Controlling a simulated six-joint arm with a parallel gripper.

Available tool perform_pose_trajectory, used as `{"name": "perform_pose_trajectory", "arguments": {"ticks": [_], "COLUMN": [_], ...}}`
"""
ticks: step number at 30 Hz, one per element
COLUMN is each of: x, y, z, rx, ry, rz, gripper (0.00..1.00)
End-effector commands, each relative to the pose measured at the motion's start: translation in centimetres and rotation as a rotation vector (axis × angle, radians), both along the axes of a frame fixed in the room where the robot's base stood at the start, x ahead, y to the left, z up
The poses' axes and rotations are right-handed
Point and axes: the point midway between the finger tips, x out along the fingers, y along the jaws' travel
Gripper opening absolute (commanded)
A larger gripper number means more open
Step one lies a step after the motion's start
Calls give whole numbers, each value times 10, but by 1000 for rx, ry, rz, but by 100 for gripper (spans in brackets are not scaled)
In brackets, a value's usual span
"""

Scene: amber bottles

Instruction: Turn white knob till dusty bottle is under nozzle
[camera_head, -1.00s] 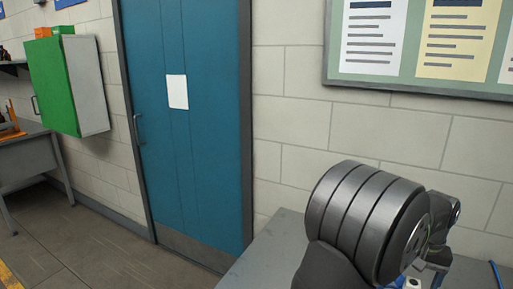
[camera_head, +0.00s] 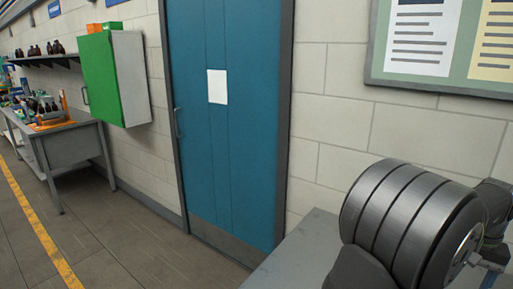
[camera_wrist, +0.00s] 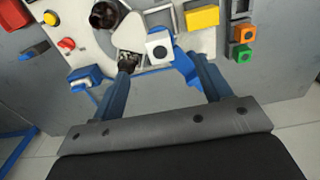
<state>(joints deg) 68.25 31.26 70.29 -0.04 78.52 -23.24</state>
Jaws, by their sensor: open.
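In the wrist view, my gripper (camera_wrist: 162,60) is open, its two blue fingers reaching toward a panel. A white block with a black round centre (camera_wrist: 159,47) lies between and just beyond the fingertips; it may be the white knob, but I cannot tell for sure. A dark bottle (camera_wrist: 103,16) stands on a pale round plate (camera_wrist: 112,40) at the upper left. Another dark bottle-like thing (camera_wrist: 129,60) sits by the left fingertip. I cannot tell which bottle is dusty, and I cannot make out a nozzle.
A yellow block (camera_wrist: 202,17), a green block (camera_wrist: 242,53) and an orange block (camera_wrist: 243,33) are at the right. Red and blue parts (camera_wrist: 85,77) are at the left. In the head view, a distant bench (camera_head: 75,145) and shelf (camera_head: 48,60) hold dark bottles beside a green cabinet (camera_head: 103,80).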

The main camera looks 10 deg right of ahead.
Motion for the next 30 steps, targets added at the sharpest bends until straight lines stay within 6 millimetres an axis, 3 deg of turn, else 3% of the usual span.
{"name": "perform_pose_trajectory", "arguments": {"ticks": [1, 5, 10, 13, 17, 24, 30], "x": [0, 0, -1, -12, -44, -119, -154], "y": [0, 0, 0, 0, 1, 9, 16], "z": [0, 0, -1, -5, -16, -37, -45], "rx": [0, 0, 0, -5, -14, 28, 90], "ry": [0, 0, 3, 26, 103, 289, 377], "rz": [0, 0, 6, 59, 241, 712, 970], "gripper": [60, 34, 33, 33, 33, 33, 33]}}
